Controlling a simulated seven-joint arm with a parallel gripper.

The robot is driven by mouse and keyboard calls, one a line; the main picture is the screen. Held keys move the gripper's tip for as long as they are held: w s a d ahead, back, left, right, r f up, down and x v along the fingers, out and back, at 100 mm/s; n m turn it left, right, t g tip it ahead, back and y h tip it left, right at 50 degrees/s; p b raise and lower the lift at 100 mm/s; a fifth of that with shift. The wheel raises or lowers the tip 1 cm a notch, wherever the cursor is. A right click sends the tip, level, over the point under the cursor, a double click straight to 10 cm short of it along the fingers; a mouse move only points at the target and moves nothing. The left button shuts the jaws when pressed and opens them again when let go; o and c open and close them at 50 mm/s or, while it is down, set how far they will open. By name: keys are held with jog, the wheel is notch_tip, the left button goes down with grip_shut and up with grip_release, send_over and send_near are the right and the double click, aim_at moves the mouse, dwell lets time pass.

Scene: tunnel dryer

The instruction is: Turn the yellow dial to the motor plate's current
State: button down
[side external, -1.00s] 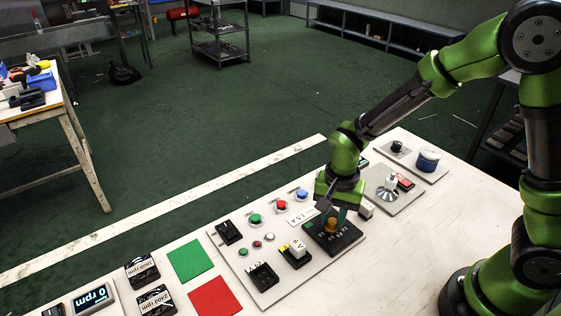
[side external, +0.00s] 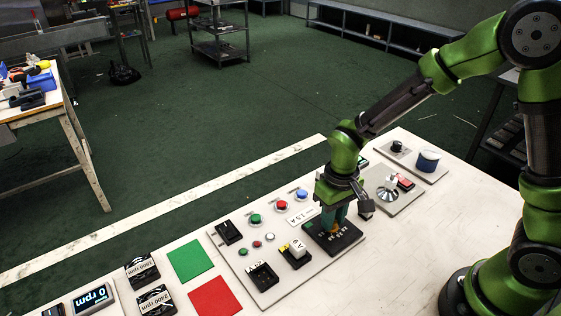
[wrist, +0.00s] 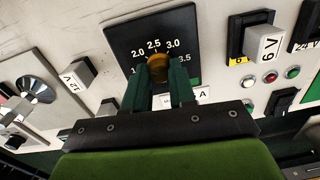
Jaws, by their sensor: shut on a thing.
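The yellow dial (wrist: 158,66) sits on a black plate (wrist: 120,42) with white figures 2.0, 2.5, 3.0 and 3.5 around it; lower left figures are partly hidden. In the wrist view my gripper (wrist: 159,80) has its green fingers shut on the dial, one on each side. In the side view my gripper (side external: 334,222) points down over the black plate and hides most of the dial. The dial's pointer mark cannot be made out. A white label ending in "A" (wrist: 202,93) is partly behind the right finger; its number is not readable there.
A white 6V block (wrist: 263,47) and a 12V block (wrist: 78,73) stand near the dial. Green, red and blue buttons (side external: 301,194) line the panel. A metal knob panel (side external: 405,203) lies to the right. Red and green squares (side external: 190,259) lie at left.

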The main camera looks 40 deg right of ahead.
jog(key=n, duration=0.6)
dwell(0.6)
jog(key=c, duration=0.9)
grip_release()
jog(key=shift+r, duration=0.1)
notch_tip(320, 180, up, 17)
jog(key=shift+w+d+f, duration=0.1)
jog(key=shift+d, duration=0.05)
